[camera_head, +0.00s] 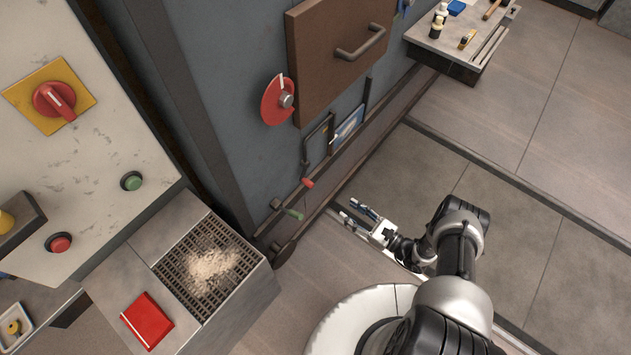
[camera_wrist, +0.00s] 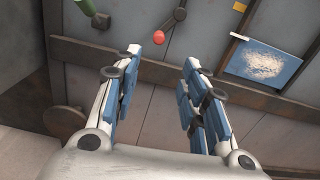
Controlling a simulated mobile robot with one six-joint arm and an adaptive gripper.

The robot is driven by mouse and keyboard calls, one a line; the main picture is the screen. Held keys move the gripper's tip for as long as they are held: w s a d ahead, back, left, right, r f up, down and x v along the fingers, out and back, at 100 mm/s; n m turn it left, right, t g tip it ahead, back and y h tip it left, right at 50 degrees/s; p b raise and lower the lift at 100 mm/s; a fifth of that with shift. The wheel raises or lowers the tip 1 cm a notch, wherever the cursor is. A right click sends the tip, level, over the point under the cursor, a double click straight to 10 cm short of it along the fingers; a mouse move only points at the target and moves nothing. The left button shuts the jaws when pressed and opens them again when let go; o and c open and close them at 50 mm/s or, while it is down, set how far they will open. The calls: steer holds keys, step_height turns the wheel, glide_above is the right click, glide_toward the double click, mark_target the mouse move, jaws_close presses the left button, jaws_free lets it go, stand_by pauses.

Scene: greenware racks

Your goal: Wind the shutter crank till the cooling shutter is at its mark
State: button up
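A small dark crank arm with a red knob (camera_head: 308,183) sits low on the blue-grey cabinet face. The red knob (camera_wrist: 158,36) also shows in the wrist view, ahead of the fingers. A green handle (camera_head: 294,214) sits close to it and shows at the wrist view's upper left (camera_wrist: 58,14). I cannot tell for sure which of the two is the shutter crank; the shutter and its mark are not clearly identifiable. My gripper (camera_head: 360,214) is open and empty, to the right of and apart from both; its fingers are spread in the wrist view (camera_wrist: 160,75).
A red dial (camera_head: 272,101) and a brown panel with a handle (camera_head: 333,60) are higher on the cabinet. A grate with pale powder (camera_head: 210,270) and a red block (camera_head: 147,320) lie left. A small bench (camera_head: 440,45) stands at top right. Floor (camera_head: 410,160) is free.

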mark_target(311, 185)
steer(key=b+x, duration=0.3)
steer(key=x, duration=1.4)
steer(key=shift+w+a, duration=0.1)
steer(key=shift+a, duration=0.1)
jaws_close()
